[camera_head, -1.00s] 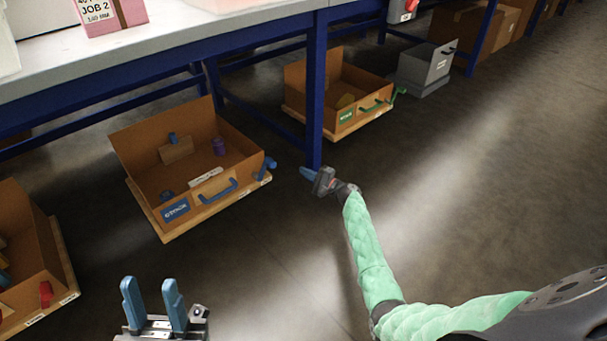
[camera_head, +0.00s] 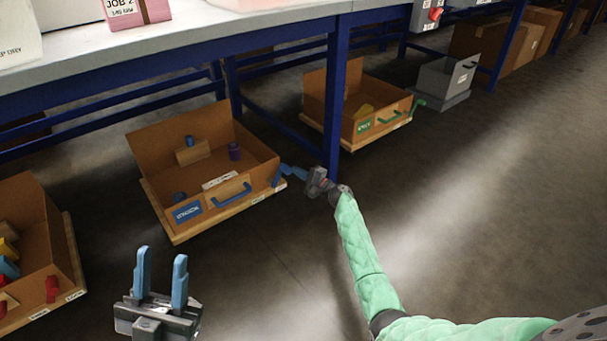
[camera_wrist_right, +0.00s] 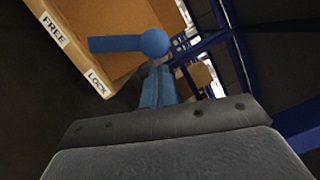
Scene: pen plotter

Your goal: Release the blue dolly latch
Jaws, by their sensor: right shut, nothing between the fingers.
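The blue dolly (camera_head: 181,236) is a low wooden platform carrying an open brown box with a blue handle and a blue label. Its blue latch (camera_head: 277,176) is at the front right corner. In the right wrist view, the latch (camera_wrist_right: 120,44) is a flat lever pointing left from a round knob. My right gripper (camera_head: 291,171) is shut and empty, its blue fingertips (camera_wrist_right: 157,72) right at the knob; I cannot tell whether they touch. My left gripper (camera_head: 161,256) is open and empty, low at the left, apart from the dolly.
FREE and LOCK labels mark the wooden edge (camera_wrist_right: 72,55) by the latch. A blue table leg (camera_head: 335,110) stands just behind my right gripper. A green-handled dolly box (camera_head: 390,95) is further back, and another box (camera_head: 45,240) is at the left. Floor in front is clear.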

